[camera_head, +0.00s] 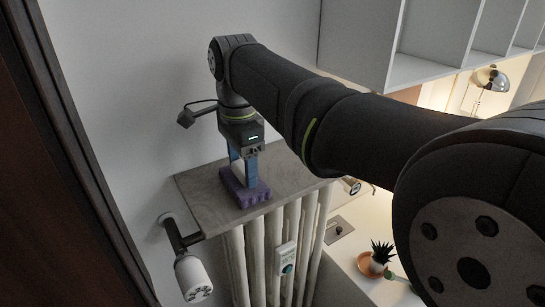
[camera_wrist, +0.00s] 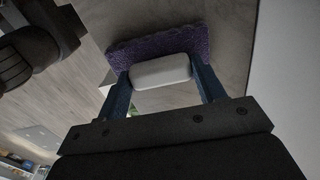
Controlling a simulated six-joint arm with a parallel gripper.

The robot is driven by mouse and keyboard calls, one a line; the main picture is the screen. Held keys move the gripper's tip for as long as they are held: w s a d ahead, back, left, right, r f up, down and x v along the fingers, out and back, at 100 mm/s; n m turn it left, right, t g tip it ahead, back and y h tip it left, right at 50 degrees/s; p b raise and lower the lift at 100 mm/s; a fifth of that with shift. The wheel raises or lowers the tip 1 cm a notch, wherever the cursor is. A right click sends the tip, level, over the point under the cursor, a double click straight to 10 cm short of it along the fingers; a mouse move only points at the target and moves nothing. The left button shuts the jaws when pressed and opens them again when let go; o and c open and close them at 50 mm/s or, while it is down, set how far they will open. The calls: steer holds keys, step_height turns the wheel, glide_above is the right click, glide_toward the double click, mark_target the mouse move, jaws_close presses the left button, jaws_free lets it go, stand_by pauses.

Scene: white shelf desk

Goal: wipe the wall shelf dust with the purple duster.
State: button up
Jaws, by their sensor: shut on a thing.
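The purple duster (camera_head: 245,190) rests on the grey wall shelf (camera_head: 285,176), or very close above it; I cannot tell whether it presses on the surface. My gripper (camera_head: 244,172) points down and is shut on the duster's pale handle, with blue fingers on either side. In the wrist view the fingers (camera_wrist: 162,85) flank the white handle, and the purple pad of the duster (camera_wrist: 155,44) lies beyond it. The duster is near the shelf's front edge, left of its middle. No separate dust is clear to me on the shelf.
A white ribbed radiator (camera_head: 262,245) stands under the shelf. A potted plant (camera_head: 381,256) sits on the desk below right. White wall cubbies (camera_head: 430,72) hang at upper right. The shelf's right part is clear.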

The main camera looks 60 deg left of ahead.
steer(key=w, duration=0.2)
steer(key=shift+w, duration=0.3)
steer(key=shift+s, duration=3.55)
step_height(320, 180, up, 8)
steer(key=shift+w+r, duration=0.1)
